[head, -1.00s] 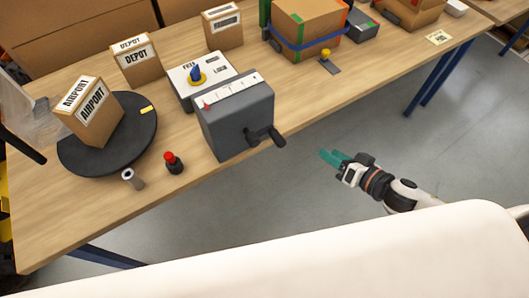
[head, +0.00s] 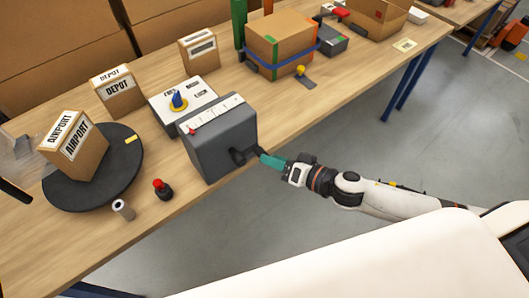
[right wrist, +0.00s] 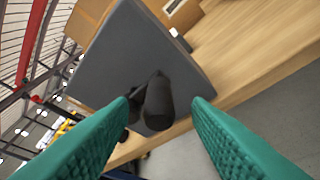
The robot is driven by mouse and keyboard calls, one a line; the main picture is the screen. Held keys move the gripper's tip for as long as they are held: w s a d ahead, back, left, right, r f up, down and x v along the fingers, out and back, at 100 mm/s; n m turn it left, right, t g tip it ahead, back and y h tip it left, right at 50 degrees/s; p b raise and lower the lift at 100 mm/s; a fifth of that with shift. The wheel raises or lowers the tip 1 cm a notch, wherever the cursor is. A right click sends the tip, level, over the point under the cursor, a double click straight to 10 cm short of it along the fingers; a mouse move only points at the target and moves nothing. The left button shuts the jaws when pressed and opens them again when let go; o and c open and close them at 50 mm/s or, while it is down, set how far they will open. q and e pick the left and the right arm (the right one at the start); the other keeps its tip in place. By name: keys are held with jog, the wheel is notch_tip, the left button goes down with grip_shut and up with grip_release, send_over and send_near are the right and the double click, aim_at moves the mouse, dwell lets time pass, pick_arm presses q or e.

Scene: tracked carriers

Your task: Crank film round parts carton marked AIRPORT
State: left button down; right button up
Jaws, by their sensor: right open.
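The carton marked AIRPORT (head: 75,147) stands on a black round turntable (head: 120,172) at the left of the table. A grey crank box (head: 222,143) with a scale on top stands right of it. Its black crank handle (head: 240,157) is on the side facing me. In the right wrist view the handle (right wrist: 159,102) shows between the two green fingers, with space on both sides. My right gripper (head: 265,160) is open at the handle; I cannot tell if a finger touches it. My left gripper is not in view.
A panel with a blue knob (head: 179,101), a carton marked DEPOT (head: 117,92), a red button (head: 162,189) and a small grey roll (head: 123,210) stand nearby. A blue-strapped carton (head: 281,43) is farther right. Open floor lies before the table.

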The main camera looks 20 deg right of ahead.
jog(key=shift+p+x, duration=0.3)
jog(key=shift+x, duration=1.6)
jog(key=shift+c, duration=0.5)
jog(key=shift+r, duration=0.1)
grip_shut()
